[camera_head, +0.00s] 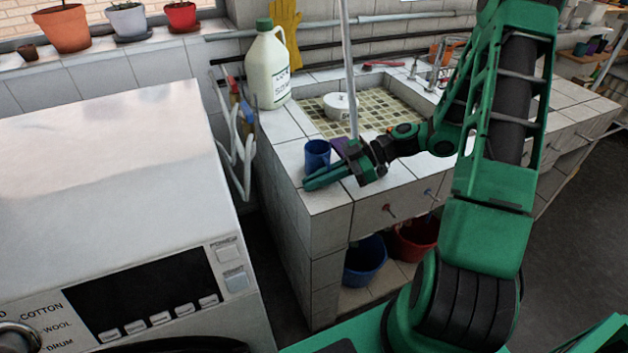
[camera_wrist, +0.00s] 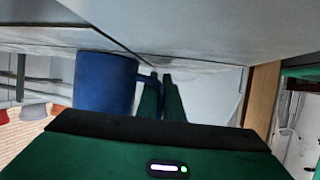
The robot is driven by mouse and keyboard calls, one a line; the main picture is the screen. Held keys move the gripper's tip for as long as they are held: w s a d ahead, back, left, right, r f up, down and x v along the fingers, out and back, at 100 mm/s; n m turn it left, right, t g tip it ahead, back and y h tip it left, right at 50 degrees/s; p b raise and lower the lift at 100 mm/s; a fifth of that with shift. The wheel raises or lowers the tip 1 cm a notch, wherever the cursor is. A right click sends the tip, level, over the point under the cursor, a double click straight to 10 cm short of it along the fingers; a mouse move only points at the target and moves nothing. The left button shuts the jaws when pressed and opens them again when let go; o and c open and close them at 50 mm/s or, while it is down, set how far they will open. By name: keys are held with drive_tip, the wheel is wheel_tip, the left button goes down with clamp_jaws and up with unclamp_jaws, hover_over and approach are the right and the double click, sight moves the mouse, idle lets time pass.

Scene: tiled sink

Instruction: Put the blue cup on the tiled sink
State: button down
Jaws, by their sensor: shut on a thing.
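The blue cup (camera_head: 317,155) is at the front left corner of the tiled sink (camera_head: 328,200), upright. My gripper (camera_head: 325,176) is beside it, with its green fingers low over the front tiles. In the wrist view, which looks upside down, the blue cup (camera_wrist: 104,84) is left of the fingers (camera_wrist: 162,97). The fingers are close together, shut on the cup at its handle side; the handle is mostly hidden by them. The cup's base is at or very near the tiles; I cannot tell whether it touches.
A white jug (camera_head: 268,68) stands behind the cup. A white round container (camera_head: 340,106) sits in the basin. A white washing machine (camera_head: 110,180) is on the left. Blue (camera_head: 365,262) and red (camera_head: 414,240) buckets are under the counter. Bare tiles lie right of my gripper.

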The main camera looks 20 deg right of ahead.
drive_tip(key=c, duration=1.9)
unclamp_jaws()
